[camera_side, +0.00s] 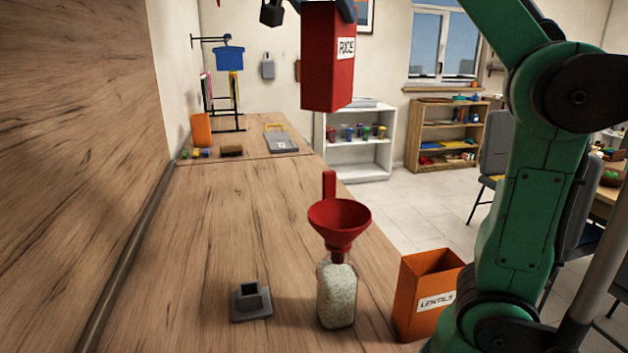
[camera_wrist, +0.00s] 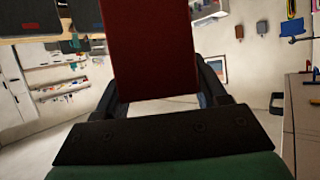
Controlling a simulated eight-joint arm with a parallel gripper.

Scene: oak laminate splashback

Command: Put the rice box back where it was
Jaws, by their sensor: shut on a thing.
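The red rice box (camera_side: 327,75), labelled RICE, is held upright high above the counter in the side view. My gripper (camera_side: 312,8) is at its upper end, partly cut off by the top edge of the picture. In the wrist view the red box (camera_wrist: 152,50) fills the space between the fingers of my gripper (camera_wrist: 155,95), which is shut on it. Below, a clear bottle (camera_side: 337,293) filled with pale grains stands on the counter. A red funnel (camera_side: 340,220) sits in its neck.
A grey square holder (camera_side: 251,302) stands left of the bottle. An orange open box labelled LENTILS (camera_side: 425,290) stands to its right, near my arm. The middle of the wooden counter (camera_side: 240,215) is clear. Small items and a grey flat thing (camera_side: 281,142) lie at the far end.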

